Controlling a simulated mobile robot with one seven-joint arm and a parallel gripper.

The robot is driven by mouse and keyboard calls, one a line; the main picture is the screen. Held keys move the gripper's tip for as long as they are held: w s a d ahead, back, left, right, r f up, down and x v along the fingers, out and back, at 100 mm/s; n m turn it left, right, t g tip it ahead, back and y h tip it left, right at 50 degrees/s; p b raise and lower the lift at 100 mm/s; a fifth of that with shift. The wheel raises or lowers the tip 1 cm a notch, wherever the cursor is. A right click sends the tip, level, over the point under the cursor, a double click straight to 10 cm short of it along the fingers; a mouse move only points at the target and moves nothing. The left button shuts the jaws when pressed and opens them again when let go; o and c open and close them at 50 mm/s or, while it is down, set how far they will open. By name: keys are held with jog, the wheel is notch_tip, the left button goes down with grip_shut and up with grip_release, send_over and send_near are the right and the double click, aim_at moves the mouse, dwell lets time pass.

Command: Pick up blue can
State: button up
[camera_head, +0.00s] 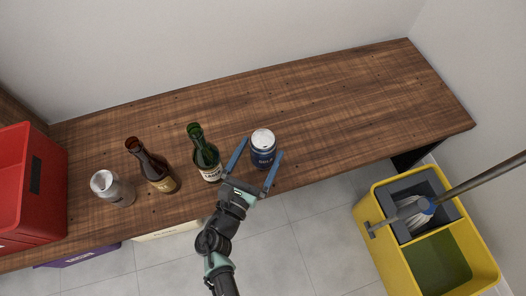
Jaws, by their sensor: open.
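The blue can (262,153) stands upright on the wooden counter, near its front edge, with its silver top facing up. My gripper (258,160) is open, with one finger on the left side of the can and the other on its lower right side. The can appears to be between the fingers. I cannot tell whether either finger touches it.
A green bottle (205,155) stands close to the left of my gripper. A brown bottle (153,168) and a silver can (112,188) stand further left, beside a red crate (38,185). The counter (350,105) is clear to the right. A yellow mop bucket (400,262) stands on the floor.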

jog(key=b+x, duration=0.1)
jog(key=x, duration=0.3)
jog(key=shift+w+d+f+b, duration=0.1)
jog(key=shift+w+d+b, duration=0.15)
jog(key=shift+d+b, duration=0.15)
jog(key=c, duration=0.9)
